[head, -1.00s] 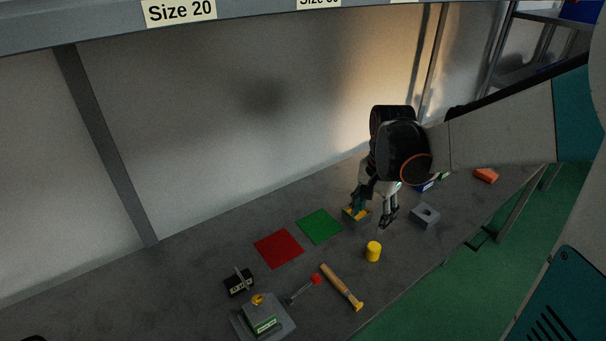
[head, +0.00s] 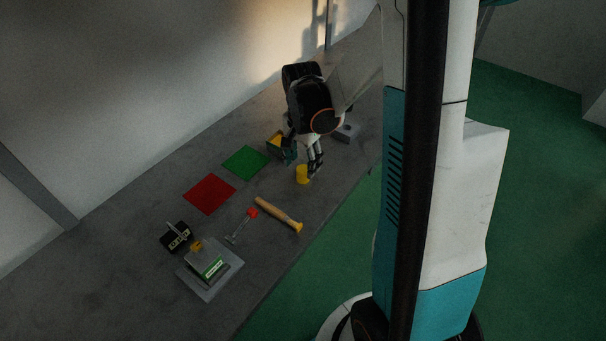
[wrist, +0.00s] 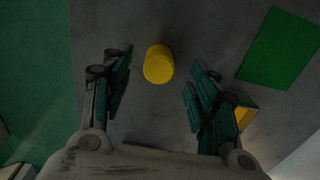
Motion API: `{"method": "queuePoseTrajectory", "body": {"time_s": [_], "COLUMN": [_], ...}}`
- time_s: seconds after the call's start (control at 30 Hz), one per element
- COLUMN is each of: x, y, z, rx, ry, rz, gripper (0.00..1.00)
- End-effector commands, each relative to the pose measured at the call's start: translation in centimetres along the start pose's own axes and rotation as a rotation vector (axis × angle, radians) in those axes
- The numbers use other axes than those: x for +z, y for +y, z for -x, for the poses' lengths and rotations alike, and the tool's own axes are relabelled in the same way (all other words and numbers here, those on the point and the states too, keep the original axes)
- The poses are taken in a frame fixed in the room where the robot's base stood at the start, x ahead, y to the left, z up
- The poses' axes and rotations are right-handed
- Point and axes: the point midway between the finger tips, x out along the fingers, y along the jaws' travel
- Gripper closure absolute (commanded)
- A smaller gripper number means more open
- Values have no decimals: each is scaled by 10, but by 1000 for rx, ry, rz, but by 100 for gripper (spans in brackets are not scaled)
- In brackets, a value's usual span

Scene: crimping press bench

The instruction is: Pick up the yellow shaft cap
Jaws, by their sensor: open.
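The yellow shaft cap (head: 302,174) is a small yellow cylinder on the grey bench near its front edge. In the wrist view the cap (wrist: 158,64) lies between and just beyond my two fingers, with free space on both sides. My gripper (wrist: 158,97) is open and empty. In the head view my gripper (head: 300,160) hangs low beside the cap, and its fingers are partly hidden by the wrist; I cannot tell its exact height there.
A teal-and-yellow block (head: 278,145) stands close to my gripper, and a grey block (head: 347,132) lies right of it. Green (head: 246,161) and red (head: 209,194) squares, a hammer (head: 278,214), a red-tipped tool (head: 252,213), a black device (head: 175,236) and a grey fixture (head: 209,268) lie left or nearer.

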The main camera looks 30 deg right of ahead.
Motion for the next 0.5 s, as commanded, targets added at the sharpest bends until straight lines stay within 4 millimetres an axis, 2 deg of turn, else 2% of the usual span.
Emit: {"method": "queuePoseTrajectory", "body": {"time_s": [0.3, 0.5], "x": [-5, -5], "y": [0, 0], "z": [-43, -48], "rx": [0, 0], "ry": [0, 0], "rz": [0, 0], "gripper": [46, 46]}}
